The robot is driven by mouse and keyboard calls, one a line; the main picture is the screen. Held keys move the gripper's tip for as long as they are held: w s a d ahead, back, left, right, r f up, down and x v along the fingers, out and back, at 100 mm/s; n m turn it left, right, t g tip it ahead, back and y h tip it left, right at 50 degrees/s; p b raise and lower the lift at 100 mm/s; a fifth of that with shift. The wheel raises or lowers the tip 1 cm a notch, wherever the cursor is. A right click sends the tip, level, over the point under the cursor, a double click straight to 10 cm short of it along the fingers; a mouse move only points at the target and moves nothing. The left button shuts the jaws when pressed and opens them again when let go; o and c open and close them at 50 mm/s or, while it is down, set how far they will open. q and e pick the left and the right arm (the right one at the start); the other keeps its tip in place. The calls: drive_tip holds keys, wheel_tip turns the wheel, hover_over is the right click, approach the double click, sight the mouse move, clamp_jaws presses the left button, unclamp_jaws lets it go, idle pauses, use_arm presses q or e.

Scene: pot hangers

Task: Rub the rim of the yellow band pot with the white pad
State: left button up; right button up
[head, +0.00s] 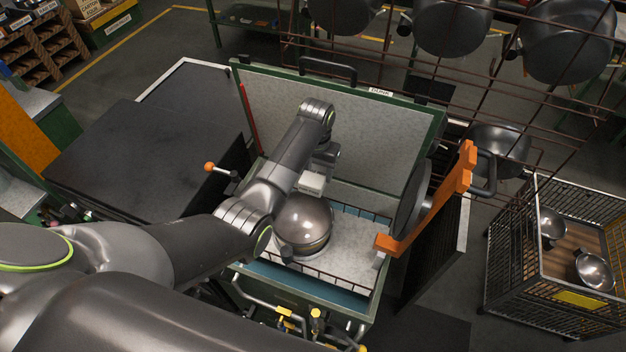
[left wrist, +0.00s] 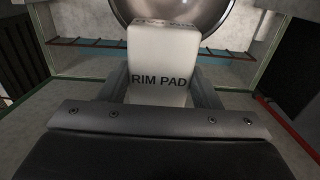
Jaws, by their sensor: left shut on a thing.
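The pot (head: 303,222) is a shiny dark steel pot sitting in the green tank, with a pale yellowish edge low on its side. Its curved metal also shows at the top of the left wrist view (left wrist: 180,12). The white pad (left wrist: 161,60), marked RIM PAD, is between the fingers of my left gripper (left wrist: 160,88), which is shut on it. In the head view the pad (head: 312,183) is just behind the pot's upper edge. I cannot tell whether they touch. My right gripper is not in view.
The green tank (head: 437,130) has a raised back panel and a wire rack inside. An orange bracket (head: 430,212) with a dark round pan stands at its right. Pots hang on a wire grid (head: 480,75) above. A wire cart (head: 510,300) holds bowls at the right.

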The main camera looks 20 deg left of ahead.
use_arm(q)
drive_tip(key=shift+w+a+r, duration=0.1)
drive_tip(key=shift+r, duration=0.6)
drive_tip(key=shift+s+r, duration=0.2)
drive_tip(key=shift+r, duration=0.15)
drive_tip(key=shift+w+f, duration=0.1)
drive_tip(key=shift+w, duration=0.05)
drive_tip(key=shift+w+r, duration=0.1)
drive_tip(key=shift+r, duration=2.9)
